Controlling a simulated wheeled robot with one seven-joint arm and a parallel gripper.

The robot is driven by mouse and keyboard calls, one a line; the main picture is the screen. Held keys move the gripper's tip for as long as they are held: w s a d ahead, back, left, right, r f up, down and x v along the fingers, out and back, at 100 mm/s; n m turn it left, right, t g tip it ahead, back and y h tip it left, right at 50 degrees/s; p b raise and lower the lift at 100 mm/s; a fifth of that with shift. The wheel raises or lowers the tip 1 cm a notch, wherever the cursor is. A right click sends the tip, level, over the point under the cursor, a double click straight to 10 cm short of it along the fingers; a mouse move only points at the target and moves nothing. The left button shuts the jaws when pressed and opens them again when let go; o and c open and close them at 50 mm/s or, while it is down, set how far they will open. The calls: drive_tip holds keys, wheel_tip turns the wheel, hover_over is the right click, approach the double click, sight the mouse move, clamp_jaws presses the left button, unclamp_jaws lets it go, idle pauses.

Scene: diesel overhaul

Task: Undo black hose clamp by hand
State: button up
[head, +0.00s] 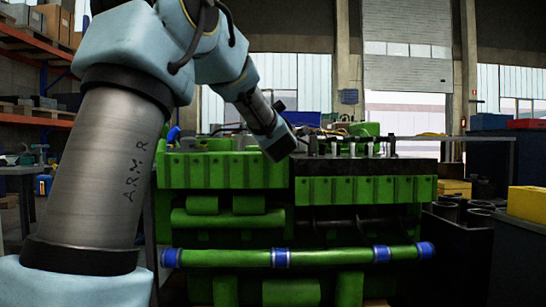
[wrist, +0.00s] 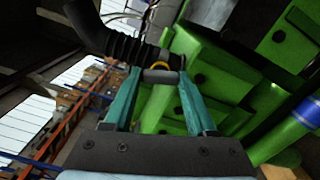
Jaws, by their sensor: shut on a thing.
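In the wrist view my gripper (wrist: 160,76) has its two teal fingers closed on a short grey cylindrical piece (wrist: 160,75), which looks like the black hose clamp. It sits at the end of a black ribbed hose (wrist: 128,45), with a yellow ring (wrist: 160,65) just behind it. The hose runs from the upper left to the green engine (wrist: 190,85). In the head view my arm reaches over the green engine (head: 223,170), and my fingers, the hose and the clamp are hidden there.
A green pipe with blue bands (head: 320,256) crosses the engine's near side. A dark bench with black cylinders (head: 475,213) and a yellow box (head: 527,203) stand at the right. Orange shelving (head: 40,65) stands at the left.

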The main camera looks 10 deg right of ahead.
drive_tip(key=shift+n+b, duration=3.5)
drive_tip(key=shift+n, duration=0.1)
drive_tip(key=o, duration=1.4)
drive_tip(key=s, duration=0.3)
drive_tip(key=s+a+p, duration=0.1)
drive_tip(key=s, duration=0.3)
drive_tip(key=s+a+p, duration=0.1)
drive_tip(key=s, duration=0.2)
drive_tip(key=shift+s, duration=0.3)
